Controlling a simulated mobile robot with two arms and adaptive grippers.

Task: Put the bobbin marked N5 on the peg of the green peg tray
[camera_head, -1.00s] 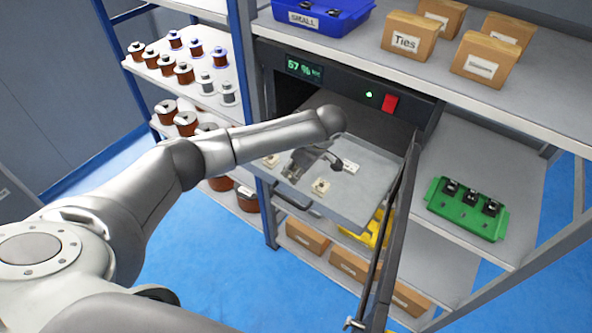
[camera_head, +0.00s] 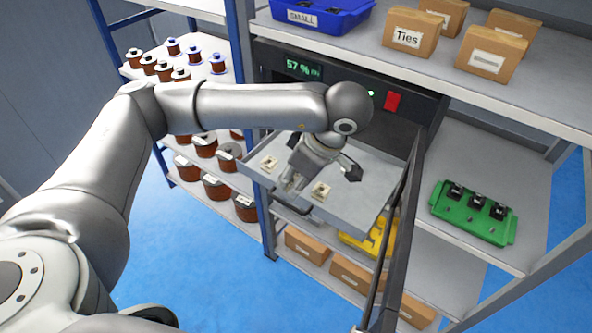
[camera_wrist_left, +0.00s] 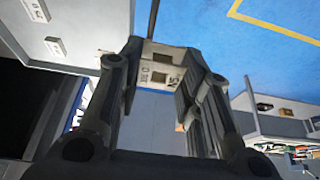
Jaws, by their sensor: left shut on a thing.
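My left gripper (camera_head: 292,184) is over the open drawer of the cabinet, pointing down. In the left wrist view it (camera_wrist_left: 165,85) is shut on a small pale piece with dark marks (camera_wrist_left: 160,68), seemingly a bobbin; I cannot read its mark. The hand mostly hides this piece in the head view. Two other small pale pieces lie in the drawer, one at the left (camera_head: 269,164) and one near the front (camera_head: 320,191). The green peg tray (camera_head: 468,221) stands on the shelf to the right, with three black pieces along its back row. My right gripper is out of view.
The drawer (camera_head: 362,203) sticks out from the cabinet. An open glass door with a dark frame (camera_head: 397,215) stands between drawer and green tray. A shelf with boxes (camera_head: 410,32) and a blue bin (camera_head: 320,15) overhangs. Copper spools fill the left rack (camera_head: 210,187).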

